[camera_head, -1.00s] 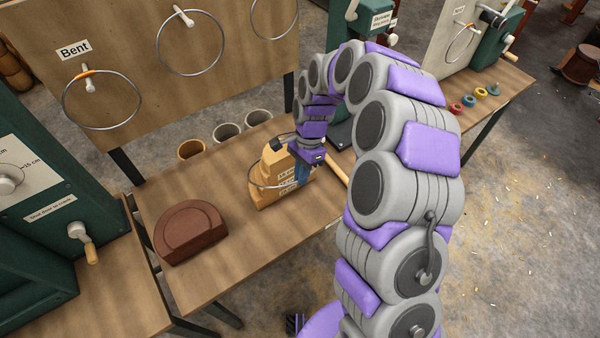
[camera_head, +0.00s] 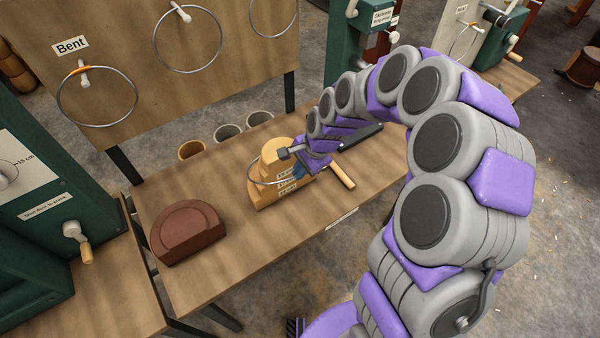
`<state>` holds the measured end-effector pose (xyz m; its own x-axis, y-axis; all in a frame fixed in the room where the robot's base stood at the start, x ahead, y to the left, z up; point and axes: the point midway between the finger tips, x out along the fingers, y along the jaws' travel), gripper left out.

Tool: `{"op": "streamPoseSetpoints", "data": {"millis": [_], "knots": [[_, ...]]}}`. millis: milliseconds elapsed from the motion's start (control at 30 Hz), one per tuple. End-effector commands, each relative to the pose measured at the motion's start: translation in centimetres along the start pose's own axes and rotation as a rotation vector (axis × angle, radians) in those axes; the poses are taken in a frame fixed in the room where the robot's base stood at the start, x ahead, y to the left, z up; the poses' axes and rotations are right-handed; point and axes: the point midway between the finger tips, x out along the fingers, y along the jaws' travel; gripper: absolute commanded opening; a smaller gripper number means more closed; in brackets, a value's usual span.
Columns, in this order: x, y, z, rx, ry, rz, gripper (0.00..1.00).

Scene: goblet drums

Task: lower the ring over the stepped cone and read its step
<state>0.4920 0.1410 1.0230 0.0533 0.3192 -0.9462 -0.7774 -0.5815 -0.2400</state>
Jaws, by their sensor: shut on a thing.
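The stepped cone (camera_head: 272,161) is a pale wooden block with several labelled steps, standing on the wooden bench. The labels are too small to read surely. A thin metal ring (camera_head: 249,176) runs around the cone's left and front side at about its middle steps. Its far side is hidden, so I cannot tell whether it rests on a step. My gripper (camera_head: 300,168) is at the right side of the cone, shut on the ring's right side. Its fingertips are small and partly hidden by the wrist.
A brown half-round block (camera_head: 187,232) lies on the bench left of the cone. Several cups (camera_head: 228,132) stand behind. A mallet or tool with a wooden handle (camera_head: 341,176) lies to the right. A board marked "Bent" (camera_head: 130,60) with hanging rings stands at the back.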

Motion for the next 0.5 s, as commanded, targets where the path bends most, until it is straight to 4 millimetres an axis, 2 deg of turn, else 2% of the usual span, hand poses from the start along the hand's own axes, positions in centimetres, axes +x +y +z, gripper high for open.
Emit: {"op": "streamPoseSetpoints", "data": {"millis": [500], "knots": [[0.11,-0.2,0.12,-0.015,0.008,-0.053,0.0]]}}
